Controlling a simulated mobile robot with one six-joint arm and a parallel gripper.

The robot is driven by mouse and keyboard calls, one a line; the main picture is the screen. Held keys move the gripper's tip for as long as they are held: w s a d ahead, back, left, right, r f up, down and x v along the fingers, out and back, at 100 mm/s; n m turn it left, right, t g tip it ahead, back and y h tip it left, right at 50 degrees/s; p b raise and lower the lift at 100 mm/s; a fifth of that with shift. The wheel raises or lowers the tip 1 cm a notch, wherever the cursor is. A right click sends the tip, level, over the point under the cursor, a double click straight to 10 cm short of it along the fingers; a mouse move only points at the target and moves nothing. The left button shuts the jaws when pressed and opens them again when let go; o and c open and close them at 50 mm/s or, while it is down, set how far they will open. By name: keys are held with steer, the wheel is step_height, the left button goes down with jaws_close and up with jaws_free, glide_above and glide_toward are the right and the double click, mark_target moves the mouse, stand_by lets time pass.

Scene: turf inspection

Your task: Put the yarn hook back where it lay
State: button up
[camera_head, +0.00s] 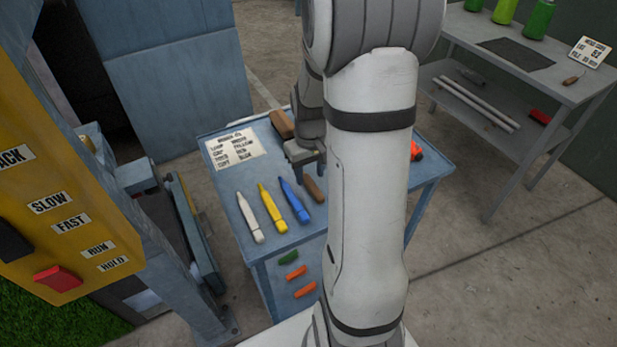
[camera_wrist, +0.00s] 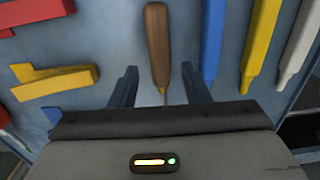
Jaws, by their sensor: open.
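The yarn hook (camera_wrist: 158,45) has a brown wooden handle and a thin metal tip. It lies on the blue cart top (camera_head: 245,185). Its handle also shows in the head view (camera_head: 314,189), just right of the blue marker. My gripper (camera_head: 306,164) is low over the cart. In the wrist view its two fingers (camera_wrist: 163,76) are spread apart, with the hook between them and a gap on each side. The hook's tip runs down toward the gripper body, which may hide its end.
White (camera_head: 249,218), yellow (camera_head: 270,208) and blue (camera_head: 294,201) markers lie left of the hook. A label card (camera_head: 236,149) and a brown block (camera_head: 281,123) lie behind. Yellow (camera_wrist: 55,82) and red (camera_wrist: 35,12) pieces lie nearby. A grey bench (camera_head: 465,35) stands right.

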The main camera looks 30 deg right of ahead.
mark_target(310, 182)
step_height(310, 182, up, 9)
steer(key=s+a+r+t, duration=0.1)
steer(key=s+a+r, duration=0.1)
steer(key=s+a, duration=0.4)
steer(key=s+a+r+t, duration=0.2)
steer(key=s+a+r, duration=0.1)
steer(key=s+a, duration=0.3)
steer(key=shift+s+a+r, duration=0.25)
steer(key=shift+s+r, duration=0.1)
steer(key=shift+s, duration=0.5)
steer(key=shift+c, duration=0.7)
steer(key=shift+a, duration=0.3)
